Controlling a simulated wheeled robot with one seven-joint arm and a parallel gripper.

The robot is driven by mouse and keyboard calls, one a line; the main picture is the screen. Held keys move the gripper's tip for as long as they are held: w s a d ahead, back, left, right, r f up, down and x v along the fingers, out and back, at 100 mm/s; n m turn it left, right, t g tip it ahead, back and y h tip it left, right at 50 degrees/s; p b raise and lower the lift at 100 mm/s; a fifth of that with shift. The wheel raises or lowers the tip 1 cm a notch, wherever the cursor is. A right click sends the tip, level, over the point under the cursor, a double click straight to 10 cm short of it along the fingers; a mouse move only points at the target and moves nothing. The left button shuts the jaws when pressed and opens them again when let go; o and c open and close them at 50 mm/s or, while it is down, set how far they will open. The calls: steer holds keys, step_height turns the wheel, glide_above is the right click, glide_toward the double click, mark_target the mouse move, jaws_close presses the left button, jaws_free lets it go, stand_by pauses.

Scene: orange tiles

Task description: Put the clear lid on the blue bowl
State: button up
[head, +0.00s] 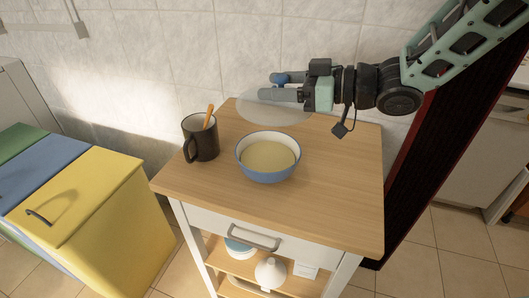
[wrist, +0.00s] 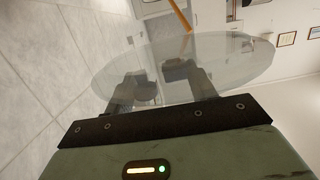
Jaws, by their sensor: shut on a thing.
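The blue bowl (head: 268,170) stands upright on the wooden cart top, with a pale yellow fill inside and no lid on it. The clear lid (head: 262,108) is a see-through disc above the back of the cart top, behind the bowl and apart from it. My gripper (head: 272,88) comes in from the right and is shut on the lid. In the wrist view the lid (wrist: 225,62) spreads out beyond the fingers (wrist: 160,85). The knob between the fingers is hard to make out.
A black mug (head: 201,142) with an orange-brown stick in it stands left of the bowl. The cart top (head: 335,190) is clear to the right. A tiled wall is close behind. Yellow, blue and green bins stand at the left.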

steer(key=shift+s+a+f, duration=0.35)
steer(key=shift+s+a, duration=0.1)
steer(key=shift+a, duration=0.2)
steer(key=shift+f+b, duration=0.5)
steer(key=shift+f, duration=4)
steer(key=shift+f+b, duration=0.45)
steer(key=shift+f, duration=0.1)
steer(key=o, duration=1)
steer(key=shift+r, duration=0.1)
